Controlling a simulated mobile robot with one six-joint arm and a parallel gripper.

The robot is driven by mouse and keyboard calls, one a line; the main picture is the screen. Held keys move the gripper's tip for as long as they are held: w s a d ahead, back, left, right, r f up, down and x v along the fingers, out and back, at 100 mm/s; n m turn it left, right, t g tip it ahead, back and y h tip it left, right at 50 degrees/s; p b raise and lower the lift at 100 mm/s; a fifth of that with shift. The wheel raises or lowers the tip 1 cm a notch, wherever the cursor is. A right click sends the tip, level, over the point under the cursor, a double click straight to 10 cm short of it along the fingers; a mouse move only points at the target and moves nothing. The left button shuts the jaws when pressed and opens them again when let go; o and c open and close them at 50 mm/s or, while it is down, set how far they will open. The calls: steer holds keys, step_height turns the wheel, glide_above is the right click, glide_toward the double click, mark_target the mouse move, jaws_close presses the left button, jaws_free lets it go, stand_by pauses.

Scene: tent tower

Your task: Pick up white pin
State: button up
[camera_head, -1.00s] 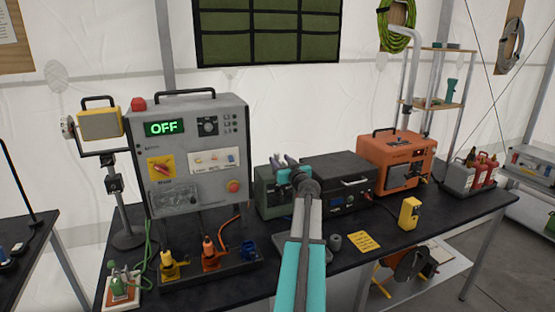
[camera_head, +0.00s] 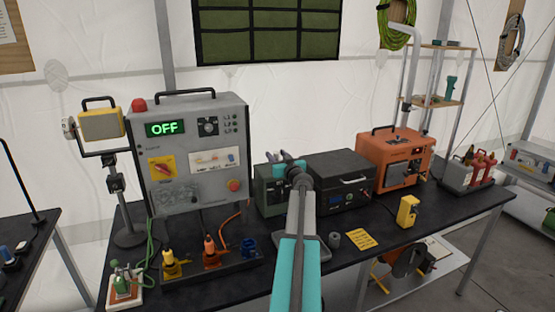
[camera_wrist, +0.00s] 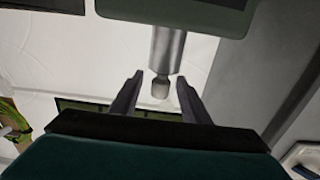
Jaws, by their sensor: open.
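I cannot pick out a white pin for certain. My gripper (camera_head: 284,157) is open, in front of the tent wall and above the dark green-grey box (camera_head: 268,200) on the black table. It also shows in the wrist view (camera_wrist: 160,80). There, a grey metal cylinder (camera_wrist: 167,48) with a narrower rounded end (camera_wrist: 160,88) shows between the fingers, apart from both; I cannot tell what it is. A small white item (camera_head: 21,246) lies on the left table beside a blue one (camera_head: 9,256), too small to make out.
A grey control box (camera_head: 190,182) reading OFF stands left of my arm, with yellow and orange connectors (camera_head: 172,265) before it. A dark case (camera_head: 344,187), an orange unit (camera_head: 393,161) and a yellow device (camera_head: 408,211) stand to the right.

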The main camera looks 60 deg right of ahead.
jaws_close()
steer(key=shift+r, duration=0.15)
steer(key=shift+r+b, duration=1.25)
steer(key=shift+r, duration=3.6)
